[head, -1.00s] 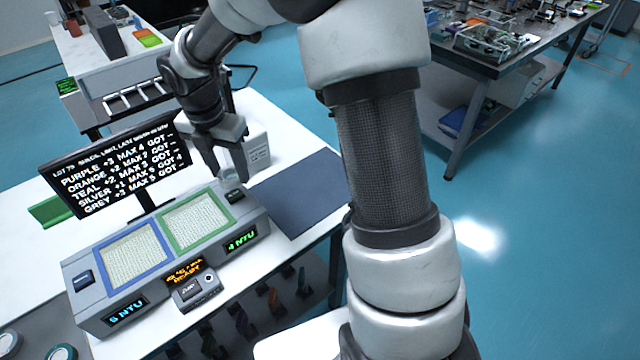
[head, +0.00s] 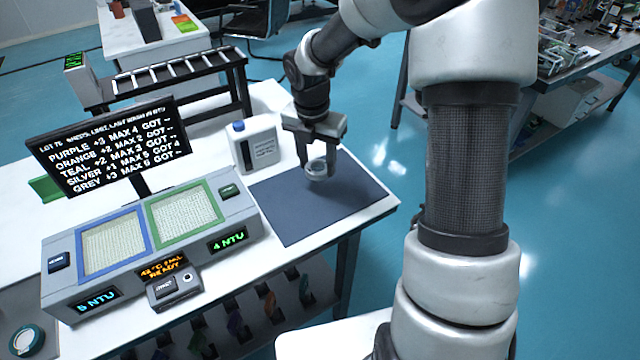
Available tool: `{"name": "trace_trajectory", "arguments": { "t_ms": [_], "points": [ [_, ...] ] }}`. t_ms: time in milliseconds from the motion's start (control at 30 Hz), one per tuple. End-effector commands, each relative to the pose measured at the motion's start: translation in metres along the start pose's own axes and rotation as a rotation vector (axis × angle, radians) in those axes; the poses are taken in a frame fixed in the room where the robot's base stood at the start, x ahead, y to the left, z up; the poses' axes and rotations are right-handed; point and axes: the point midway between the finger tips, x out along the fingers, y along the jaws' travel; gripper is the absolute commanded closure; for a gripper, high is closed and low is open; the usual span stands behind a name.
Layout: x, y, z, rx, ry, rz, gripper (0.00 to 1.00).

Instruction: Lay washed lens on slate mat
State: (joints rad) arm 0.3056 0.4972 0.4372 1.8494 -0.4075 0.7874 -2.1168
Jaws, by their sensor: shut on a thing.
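My gripper (head: 316,160) is shut on a small round lens (head: 317,169) with a pale, silvery rim. It holds the lens above the slate mat (head: 295,217), over its upper part; a dark shadow falls on the mat below. The gap between lens and mat is hard to judge. The mat is a flat dark blue-grey sheet at the right end of the white table (head: 381,207), and its visible surface is bare.
A grey two-well washer (head: 160,255) with blue-framed and green-framed pads stands left of the mat. A white jug (head: 256,143) with a blue cap stands behind it. A text screen (head: 108,148) stands at the left. A round teal-rimmed item (head: 27,340) lies at lower left.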

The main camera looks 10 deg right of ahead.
Motion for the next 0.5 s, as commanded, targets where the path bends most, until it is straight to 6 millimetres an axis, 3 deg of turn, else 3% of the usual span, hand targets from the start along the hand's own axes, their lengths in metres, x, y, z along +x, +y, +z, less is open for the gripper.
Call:
{"name": "trace_trajectory", "arguments": {
  "t_ms": [33, 267, 500],
  "points": [
    [0.011, 0.001, -0.002, -0.002, 0.002, 0.0, 0.81],
    [0.029, 0.0, -0.004, 0.001, 0.0, 0.0, 0.81],
    [0.06, 0.0, -0.008, 0.001, 0.0, 0.0, 0.81]
  ]
}}
